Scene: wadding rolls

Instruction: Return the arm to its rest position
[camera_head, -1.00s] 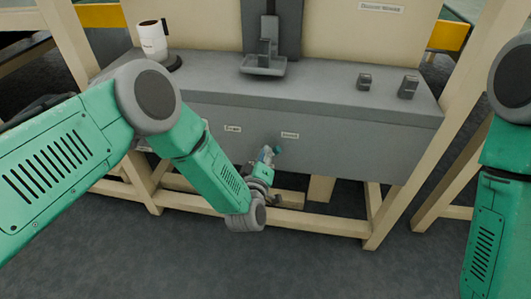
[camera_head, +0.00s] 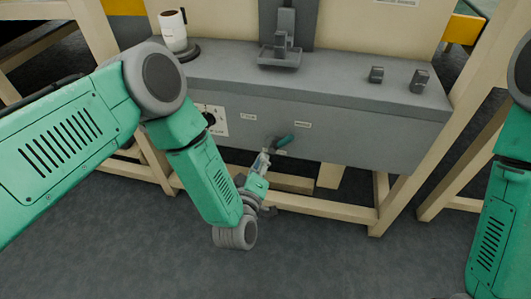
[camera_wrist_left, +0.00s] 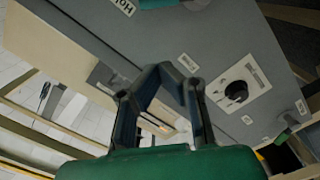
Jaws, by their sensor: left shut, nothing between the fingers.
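My left arm comes in from the left in the head view, bent at the elbow, with its forearm hanging down in front of the grey machine. My left gripper (camera_head: 264,158) is small here, low in front of the machine's front face, close to a dark green handle (camera_head: 285,142). I cannot tell whether they touch. In the left wrist view the dark fingers of my left gripper (camera_wrist_left: 172,70) come together, with nothing held between them. My right arm shows at the right edge of the head view; its gripper is out of view.
The grey bench (camera_head: 340,110) on a wooden frame (camera_head: 345,213) stands before me. Grey floor in front is clear.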

